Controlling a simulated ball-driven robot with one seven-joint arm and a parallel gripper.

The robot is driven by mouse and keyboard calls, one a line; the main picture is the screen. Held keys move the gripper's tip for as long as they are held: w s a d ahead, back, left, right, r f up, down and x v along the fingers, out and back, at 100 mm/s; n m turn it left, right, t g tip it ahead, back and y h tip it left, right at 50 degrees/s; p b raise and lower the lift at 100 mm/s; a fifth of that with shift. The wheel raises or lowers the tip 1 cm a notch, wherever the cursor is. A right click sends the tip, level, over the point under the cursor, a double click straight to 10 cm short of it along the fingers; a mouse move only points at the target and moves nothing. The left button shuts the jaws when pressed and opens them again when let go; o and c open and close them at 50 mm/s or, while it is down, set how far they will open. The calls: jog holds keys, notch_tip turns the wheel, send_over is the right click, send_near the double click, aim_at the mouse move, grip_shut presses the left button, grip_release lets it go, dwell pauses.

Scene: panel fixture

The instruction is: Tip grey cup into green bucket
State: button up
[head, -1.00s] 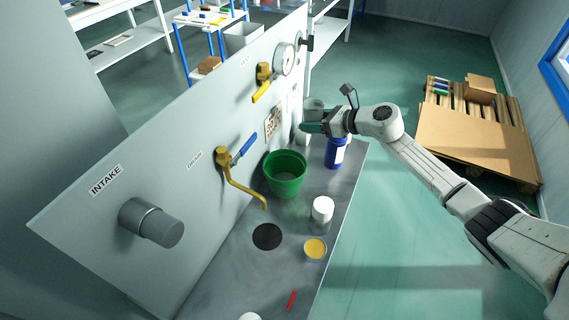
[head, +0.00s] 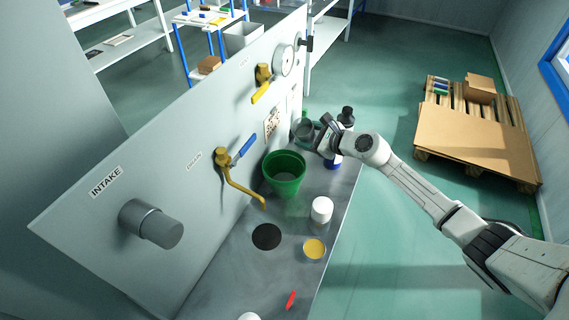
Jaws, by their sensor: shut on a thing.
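The green bucket (head: 284,175) stands upright on the grey shelf in front of the panel, right of the yellow tap. My gripper (head: 314,133) is just beyond the bucket, up and to the right of its rim. It is shut on the grey cup (head: 304,129), which is partly hidden by the fingers. The cup is apart from the bucket and not over its opening. Its exact tilt and contents are too small to tell.
A blue container (head: 333,162) stands partly hidden under my wrist. A white bottle (head: 321,209), yellow-topped jar (head: 314,248), black disc (head: 267,236) and red object (head: 291,299) lie on the shelf (head: 235,275). A yellow tap (head: 238,180) juts out left of the bucket.

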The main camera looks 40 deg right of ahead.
aim_at(308, 137)
jog(key=shift+a+r+p, duration=0.25)
jog(key=shift+r+p, duration=0.15)
jog(key=shift+f+n, duration=0.15)
jog(key=shift+n, duration=0.15)
jog(key=shift+a+h+p, duration=0.2)
jog(key=shift+h+p, duration=0.1)
jog(key=shift+h, duration=0.1)
jog(key=shift+a+r+n, duration=0.15)
jog(key=shift+r+n, duration=0.05)
jog(key=shift+n, duration=0.1)
jog(key=shift+r+n+h+p, duration=0.45)
jog(key=shift+n+h+p, duration=0.05)
jog(key=shift+n+p, duration=0.15)
jog(key=shift+f+n+t+h+b, duration=0.6)
jog(key=shift+f+n+h+b, duration=0.1)
jog(key=shift+n+b, duration=0.4)
dwell(1.8)
jog(key=shift+r+n+t+h, duration=0.3)
jog(key=shift+r+n, duration=0.2)
jog(key=shift+n, duration=0.15)
dwell(1.3)
jog(key=shift+s+a+r+n+p, duration=0.1)
jog(key=shift+a+r+n+p, duration=0.25)
jog(key=shift+a+p, duration=0.35)
dwell(0.4)
